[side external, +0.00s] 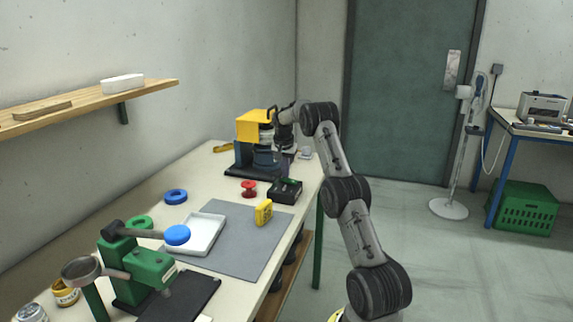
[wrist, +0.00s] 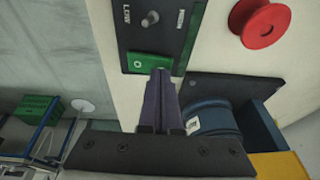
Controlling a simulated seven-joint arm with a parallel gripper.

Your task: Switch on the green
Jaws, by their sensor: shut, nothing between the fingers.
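The green switch (wrist: 140,62) is a rocker with a white round mark, set in the face of a black control box (wrist: 128,38). The box also shows on the bench in the side view (side external: 285,193), with green on its top. My gripper (wrist: 162,71) is shut and empty; its dark fingertips overlap the lower right part of the switch in the wrist view. I cannot tell whether they touch it. In the side view my gripper (side external: 289,157) is partly hidden beside the yellow and dark machine (side external: 253,127), behind the box.
A metal toggle (wrist: 149,19) sits on the box near the label LOW. A yellow device (side external: 264,212) stands on the grey mat (side external: 237,258). A white tray (side external: 206,232) and green press (side external: 150,266) are nearer.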

